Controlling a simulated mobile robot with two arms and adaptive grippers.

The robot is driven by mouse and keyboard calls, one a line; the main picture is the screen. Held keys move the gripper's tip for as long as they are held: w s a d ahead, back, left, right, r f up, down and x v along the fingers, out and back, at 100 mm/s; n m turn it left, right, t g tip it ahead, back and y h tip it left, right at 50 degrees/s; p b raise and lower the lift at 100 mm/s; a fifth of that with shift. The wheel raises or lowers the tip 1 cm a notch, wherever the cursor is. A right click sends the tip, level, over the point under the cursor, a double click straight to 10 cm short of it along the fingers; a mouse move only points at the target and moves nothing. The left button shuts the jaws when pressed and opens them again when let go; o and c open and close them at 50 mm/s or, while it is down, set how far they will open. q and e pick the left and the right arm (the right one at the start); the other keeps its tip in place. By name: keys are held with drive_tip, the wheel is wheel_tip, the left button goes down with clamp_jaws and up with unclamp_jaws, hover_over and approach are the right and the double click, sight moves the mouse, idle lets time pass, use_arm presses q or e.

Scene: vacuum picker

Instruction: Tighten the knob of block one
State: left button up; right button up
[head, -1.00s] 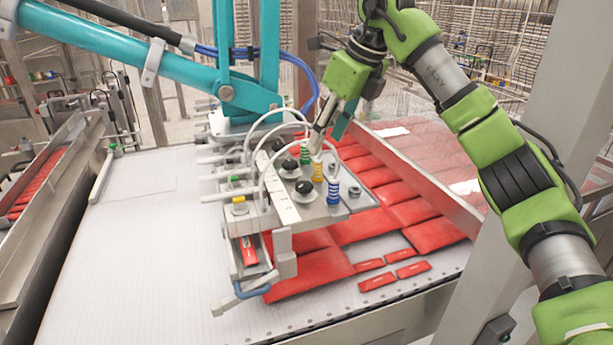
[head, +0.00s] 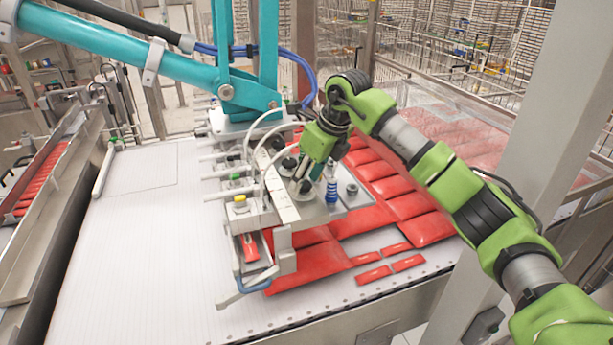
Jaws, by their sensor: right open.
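The vacuum picker head (head: 312,213) carries a row of black knobs along its top. The front black knob (head: 304,188) is at the tips of my right gripper (head: 306,178), which is open and points down at it. Whether the fingers touch the knob I cannot tell. The middle black knob (head: 289,162) shows just left of the gripper, and a further knob (head: 278,143) sits behind it. I cannot tell by any label which block is block one. My left gripper is not in view.
A blue spring cup (head: 331,192) stands right of the gripper. White hoses (head: 256,130) arch over the picker, hung from a teal arm (head: 150,68). Red packs (head: 395,188) lie below and right. The white conveyor (head: 140,240) is clear at left.

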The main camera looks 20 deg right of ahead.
drive_tip(key=c, duration=1.1)
